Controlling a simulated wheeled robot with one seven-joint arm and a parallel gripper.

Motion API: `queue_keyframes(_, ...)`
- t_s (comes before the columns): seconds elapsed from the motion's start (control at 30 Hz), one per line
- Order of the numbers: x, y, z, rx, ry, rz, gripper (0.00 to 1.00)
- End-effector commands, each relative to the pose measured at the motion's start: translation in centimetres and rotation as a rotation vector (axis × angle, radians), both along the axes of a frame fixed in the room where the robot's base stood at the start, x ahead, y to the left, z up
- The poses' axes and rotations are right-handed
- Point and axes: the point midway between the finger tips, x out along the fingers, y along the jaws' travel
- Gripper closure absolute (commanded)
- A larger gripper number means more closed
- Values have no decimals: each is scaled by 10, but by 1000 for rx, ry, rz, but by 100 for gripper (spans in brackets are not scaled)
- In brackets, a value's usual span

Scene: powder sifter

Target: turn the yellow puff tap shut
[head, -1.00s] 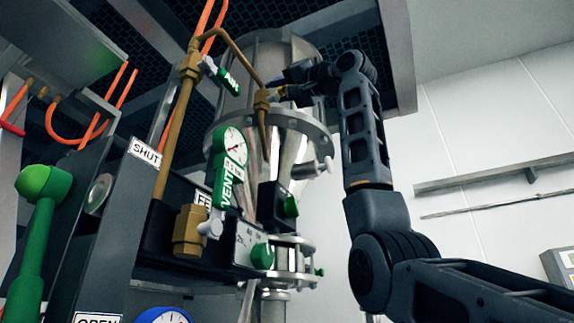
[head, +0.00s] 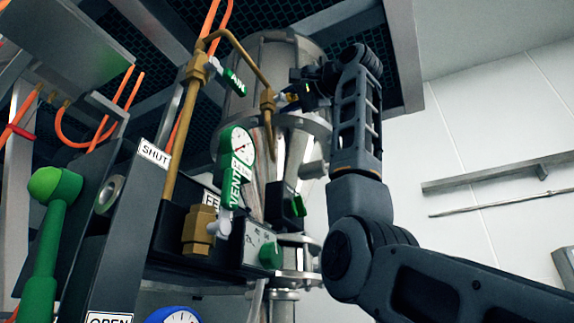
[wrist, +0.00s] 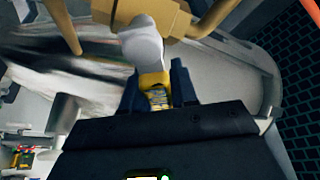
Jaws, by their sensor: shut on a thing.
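The yellow puff tap (wrist: 155,80) is a small lever on a grey-white stem below a brass valve body (wrist: 160,14) in the wrist view. My gripper (wrist: 157,92) is shut on the yellow lever, one dark finger on each side of it. In the head view the brass valve body (head: 267,99) hangs at the end of a bent brass pipe. My gripper (head: 292,97) reaches it from the right, and only a speck of yellow shows between the dark fingers. The jaws hide most of the lever there.
A steel sifter vessel (head: 250,75) stands behind the tap.

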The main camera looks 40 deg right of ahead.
Motion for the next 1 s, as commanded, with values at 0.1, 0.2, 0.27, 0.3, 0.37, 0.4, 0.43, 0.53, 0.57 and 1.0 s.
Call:
queue_keyframes(0.1,1,-1,-1,0,2,-1,100)
queue_keyframes(0.2,1,-1,-1,-1,2,-1,100)
queue_keyframes(0.27,1,-1,-1,-1,2,-1,100)
queue_keyframes(0.3,1,-1,-1,-1,2,-1,69)
queue_keyframes(0.37,0,-1,-1,-1,2,-1,64)
queue_keyframes(0.4,0,0,-1,-1,1,-1,60)
queue_keyframes(0.43,0,0,-1,-1,1,-1,57)
queue_keyframes(0.53,0,0,-1,-1,1,-1,51)
queue_keyframes(0.57,0,0,-1,-1,1,-1,51)
queue_keyframes(1.0,-2,5,8,-182,-64,-5,51)
